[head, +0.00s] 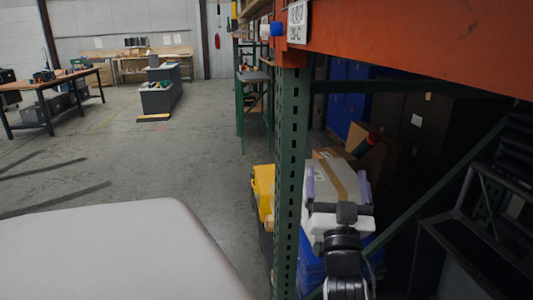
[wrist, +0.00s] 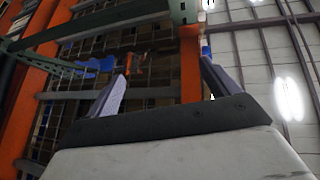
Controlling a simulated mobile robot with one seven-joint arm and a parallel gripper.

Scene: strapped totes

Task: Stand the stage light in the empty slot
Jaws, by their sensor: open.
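My gripper (head: 337,186) is at the right of the head view, beside the green rack post. Its two grey-violet fingers are spread apart, with nothing between them. In the wrist view my gripper (wrist: 165,86) is also open and empty, facing up at rack beams and the ceiling. I cannot make out a stage light in either view. I cannot make out an empty slot either. Blue totes (head: 311,268) show partly below my gripper, and the gripper and arm hide much of that area.
A green rack post (head: 288,180) and an orange beam (head: 420,45) stand close to my arm. A cardboard box (head: 345,178) lies behind the gripper. A yellow tote (head: 263,190) is left of the post. A workbench (head: 50,85) stands far left; the floor between is largely clear.

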